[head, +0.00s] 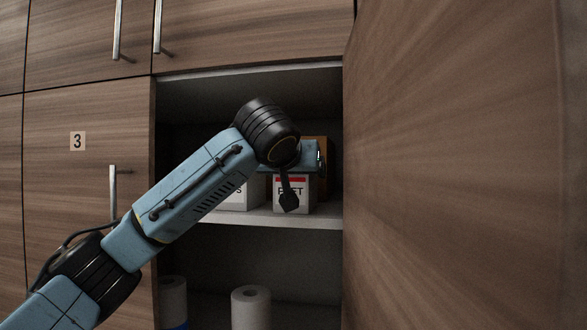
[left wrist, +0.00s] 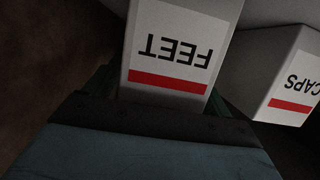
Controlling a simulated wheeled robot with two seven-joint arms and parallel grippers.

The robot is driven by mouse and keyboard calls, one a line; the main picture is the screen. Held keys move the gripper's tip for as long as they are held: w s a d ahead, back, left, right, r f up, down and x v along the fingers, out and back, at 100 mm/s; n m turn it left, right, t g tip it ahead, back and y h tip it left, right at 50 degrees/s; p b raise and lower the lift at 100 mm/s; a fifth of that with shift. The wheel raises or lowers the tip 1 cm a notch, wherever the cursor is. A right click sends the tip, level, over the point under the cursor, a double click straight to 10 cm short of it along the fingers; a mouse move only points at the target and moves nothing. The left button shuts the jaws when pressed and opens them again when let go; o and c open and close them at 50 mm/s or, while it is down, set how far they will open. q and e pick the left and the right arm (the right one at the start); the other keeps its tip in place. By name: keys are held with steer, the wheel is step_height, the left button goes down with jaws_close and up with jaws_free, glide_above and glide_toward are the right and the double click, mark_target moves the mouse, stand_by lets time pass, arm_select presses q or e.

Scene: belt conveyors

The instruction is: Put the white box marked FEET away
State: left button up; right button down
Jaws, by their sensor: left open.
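The white box marked FEET (head: 300,205) stands on the upper shelf of the open cabinet, with a red stripe on its label. In the left wrist view the FEET box (left wrist: 172,50) appears upside down, close in front of the gripper. My left gripper (head: 297,184) is at the box, with one dark finger in front of its label. In the left wrist view the open gripper (left wrist: 163,98) has a finger on either side of the box. Whether the fingers touch it is hard to tell. My right gripper is not in view.
A white CAPS box (left wrist: 285,80) stands beside FEET, partly behind my arm in the head view (head: 240,198). A brown item (head: 322,150) is behind. Paper rolls (head: 251,308) stand below the shelf (head: 325,215). An open door (head: 460,160) borders the right; door 3 (head: 60,200) is shut.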

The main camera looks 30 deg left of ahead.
arm_select(q)
steer(key=shift+r, duration=0.25)
steer(key=b+v, duration=0.4)
steer(key=v, duration=0.8)
